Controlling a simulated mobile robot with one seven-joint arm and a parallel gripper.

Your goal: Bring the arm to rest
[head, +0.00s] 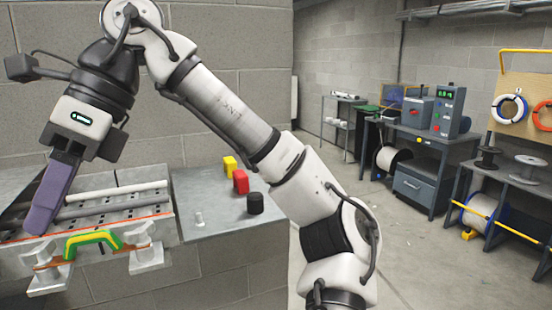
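My arm runs from the lower middle of the head view up to the top left, then bends down. My gripper (45,222) points down at the far left, over the left end of a grey metal fixture. A long purple part extends down from it. I see it from the side as one piece, so I cannot tell whether the fingers are apart or hold anything. Its lower end overlaps the fixture in the picture; contact is unclear. The fixture (120,212) carries grey rods (115,192), and a green and yellow handle (93,243) is on its front.
A block wall stands behind. Clear floor (410,235) lies right, before a workbench (420,150) and a spool rack (500,200).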

